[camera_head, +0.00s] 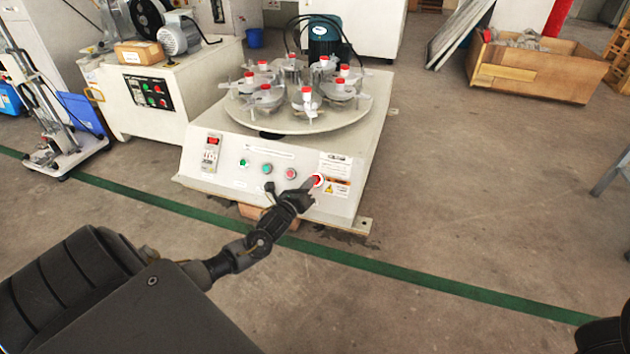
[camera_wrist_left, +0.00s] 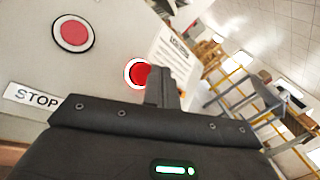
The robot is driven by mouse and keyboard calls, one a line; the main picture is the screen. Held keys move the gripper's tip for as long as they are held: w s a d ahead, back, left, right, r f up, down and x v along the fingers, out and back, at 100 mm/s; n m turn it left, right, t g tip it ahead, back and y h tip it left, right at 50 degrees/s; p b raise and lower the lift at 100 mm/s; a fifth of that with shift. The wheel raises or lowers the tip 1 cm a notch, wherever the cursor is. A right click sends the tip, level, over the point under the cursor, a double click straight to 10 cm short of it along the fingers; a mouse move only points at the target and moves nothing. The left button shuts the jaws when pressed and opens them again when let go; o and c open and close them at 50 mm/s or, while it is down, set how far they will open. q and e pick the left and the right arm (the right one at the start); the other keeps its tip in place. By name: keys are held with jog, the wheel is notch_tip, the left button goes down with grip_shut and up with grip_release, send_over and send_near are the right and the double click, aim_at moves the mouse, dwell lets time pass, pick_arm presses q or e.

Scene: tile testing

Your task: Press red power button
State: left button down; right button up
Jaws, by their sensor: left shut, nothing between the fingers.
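A white machine (camera_head: 240,195) has a row of buttons on its sloped front panel. A red button (camera_head: 317,180) sits at the right end, beside a white and orange label. My left gripper (camera_head: 309,187) is shut and empty, its tips at this button. In the left wrist view, the shut fingers (camera_wrist_left: 162,88) overlap the right edge of a red button with a pale ring (camera_wrist_left: 138,73). I cannot tell whether they touch it or whether it is pressed in. Another red button (camera_wrist_left: 72,33) lies left of it, above a STOP label (camera_wrist_left: 33,97).
A green button (camera_head: 243,162), a teal button (camera_head: 267,168) and a pinkish-red button (camera_head: 291,173) are left of the tips. A round turntable (camera_head: 262,122) with several red-topped holders is above the panel. The floor right of the machine is clear up to a wooden crate (camera_head: 535,82).

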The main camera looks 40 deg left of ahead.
pick_arm(q)
jog(key=shift+f, duration=0.1)
dwell(0.3)
jog(key=shift+w+a+f, duration=0.1)
jog(key=shift+w+f, duration=0.1)
jog(key=shift+w, duration=0.1)
jog(key=shift+w+a+f+b, duration=0.15)
jog(key=shift+w+f+b, duration=0.15)
jog(key=shift+b, duration=0.1)
dwell(0.6)
jog(key=shift+r, duration=0.15)
jog(key=shift+s+r+p, duration=0.3)
jog(key=shift+p, duration=0.4)
jog(key=shift+s+d+r+p, duration=0.2)
jog(key=shift+s+d+p, duration=0.15)
jog(key=shift+p, duration=0.15)
jog(key=shift+a, duration=0.1)
